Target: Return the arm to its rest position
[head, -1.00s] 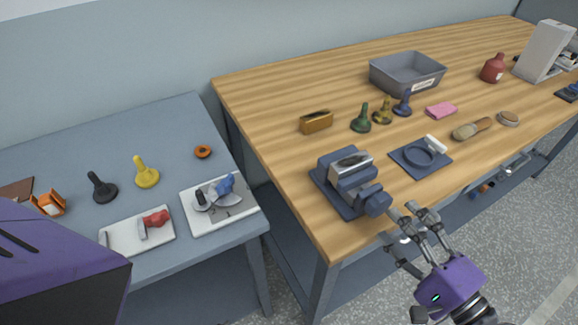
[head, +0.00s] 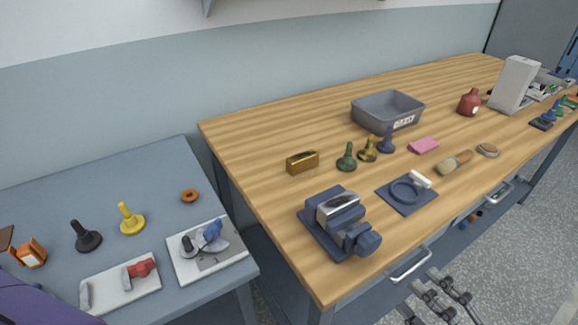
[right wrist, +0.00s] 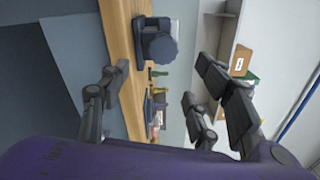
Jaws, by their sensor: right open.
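My right gripper (head: 436,294) shows at the bottom right of the head view, low beside the front edge of the wooden bench (head: 262,122). Its fingers are spread and I see nothing between them. In the right wrist view, the open fingers of the right gripper (right wrist: 160,95) stand apart, with the bench edge and the dark blue vise (right wrist: 158,42) beyond them. The vise (head: 340,222) sits on the near corner of the bench, apart from the gripper. My left gripper is out of view.
The bench's drawer handle (head: 411,264) is close to the right gripper. A blue-grey table (head: 110,180) with small tools stands at left. A grey bin (head: 386,112) is on the bench. Open floor (head: 520,235) lies at right.

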